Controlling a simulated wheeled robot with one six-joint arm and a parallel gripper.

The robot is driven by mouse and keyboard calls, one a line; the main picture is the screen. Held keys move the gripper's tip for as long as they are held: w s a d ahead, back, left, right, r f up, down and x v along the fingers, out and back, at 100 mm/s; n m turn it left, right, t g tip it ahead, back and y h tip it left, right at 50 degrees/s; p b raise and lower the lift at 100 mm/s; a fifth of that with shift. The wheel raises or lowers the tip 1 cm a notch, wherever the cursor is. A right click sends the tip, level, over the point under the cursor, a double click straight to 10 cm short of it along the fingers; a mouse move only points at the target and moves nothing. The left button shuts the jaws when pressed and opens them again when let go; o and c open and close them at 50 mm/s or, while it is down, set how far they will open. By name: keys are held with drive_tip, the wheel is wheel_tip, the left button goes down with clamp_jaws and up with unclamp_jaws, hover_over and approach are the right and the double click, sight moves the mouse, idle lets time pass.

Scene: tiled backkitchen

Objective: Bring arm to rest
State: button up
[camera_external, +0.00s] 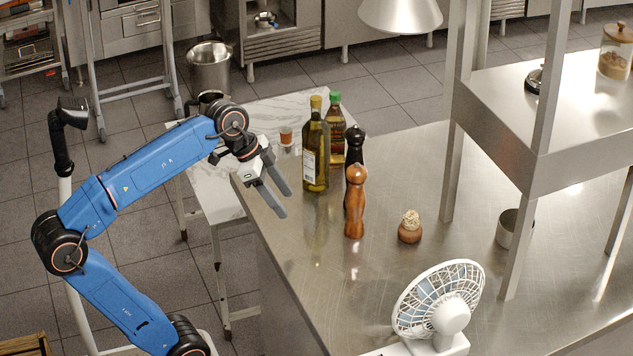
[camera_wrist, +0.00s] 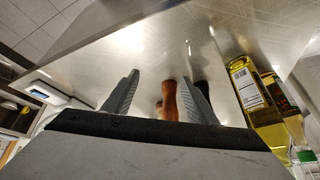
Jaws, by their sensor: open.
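My blue arm reaches in from the lower left of the external view. My gripper (camera_external: 283,201) is over the left edge of the steel table (camera_external: 300,255), its fingers pointing down and to the right. The fingers are apart with nothing between them. In the wrist view, my gripper (camera_wrist: 160,95) shows two grey fingers spread above the shiny table top (camera_wrist: 130,45). A wooden pepper mill (camera_external: 355,205) stands to the right of my gripper; in the wrist view, the mill (camera_wrist: 170,100) appears between the fingers but beyond them.
An oil bottle (camera_external: 316,155), a green-capped bottle (camera_external: 336,125) and a dark mill (camera_external: 354,145) stand close behind my gripper. A small brown pot (camera_external: 409,232), a metal cup (camera_external: 507,229) and a white fan (camera_external: 438,300) stand further right. The table's front left is clear.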

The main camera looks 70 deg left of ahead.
drive_tip(key=s+a+f+n+g+y, duration=0.15)
drive_tip(key=s+a+f, duration=0.25)
drive_tip(key=s+f, duration=0.6)
drive_tip(key=d+f+n, duration=0.2)
drive_tip(key=f, duration=0.7)
drive_tip(key=d+f+n+t, duration=0.1)
drive_tip(key=f+n, duration=0.1)
drive_tip(key=f, duration=0.7)
drive_tip(key=shift+d+y, duration=0.35)
drive_tip(key=shift+d, duration=0.05)
drive_tip(key=shift+n, duration=0.25)
